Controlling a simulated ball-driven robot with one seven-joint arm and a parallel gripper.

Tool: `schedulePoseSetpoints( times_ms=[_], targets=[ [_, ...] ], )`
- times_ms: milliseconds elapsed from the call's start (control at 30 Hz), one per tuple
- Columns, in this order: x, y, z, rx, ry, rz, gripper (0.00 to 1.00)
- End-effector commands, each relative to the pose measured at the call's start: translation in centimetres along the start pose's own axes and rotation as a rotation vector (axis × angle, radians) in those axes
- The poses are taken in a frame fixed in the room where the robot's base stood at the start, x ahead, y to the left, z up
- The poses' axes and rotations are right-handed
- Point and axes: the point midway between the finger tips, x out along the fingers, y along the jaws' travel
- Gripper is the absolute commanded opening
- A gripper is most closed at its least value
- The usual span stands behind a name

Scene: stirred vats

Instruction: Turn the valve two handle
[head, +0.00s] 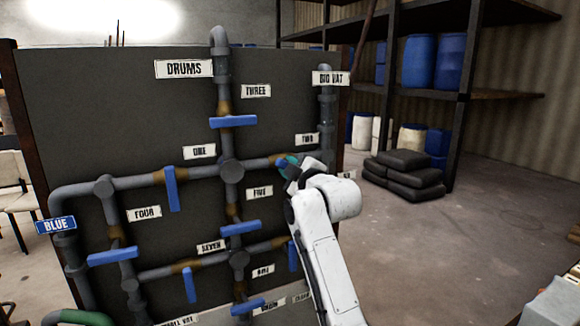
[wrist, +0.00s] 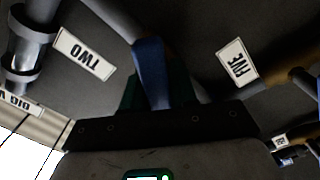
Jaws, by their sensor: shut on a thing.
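In the wrist view, the blue valve two handle (wrist: 150,72) stands between the fingers of my gripper (wrist: 152,95), which is shut on it. The handle points up the picture toward a grey pipe. The label TWO (wrist: 83,53) shows upside down to its left. In the head view, my gripper (head: 290,165) is at the right part of the pipe panel, just below and left of the TWO label (head: 307,139). There my gripper and arm hide most of the handle.
The dark panel (head: 80,110) carries grey pipes and other blue handles, such as valve three's (head: 233,121) and valve one's (head: 172,189). The FIVE label (wrist: 238,62) is right in the wrist view. Black sacks (head: 405,175) and shelves stand behind.

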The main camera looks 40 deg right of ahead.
Motion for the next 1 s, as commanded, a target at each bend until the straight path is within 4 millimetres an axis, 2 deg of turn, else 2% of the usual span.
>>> schedulePoseSetpoints(
  times_ms=[700,1000],
  targets=[
    [0.03,-0.19,0.03,0.675,-0.003,-0.005,0.00],
    [0.03,-0.22,0.09,0.884,-0.005,-0.004,0.00]
  ],
)
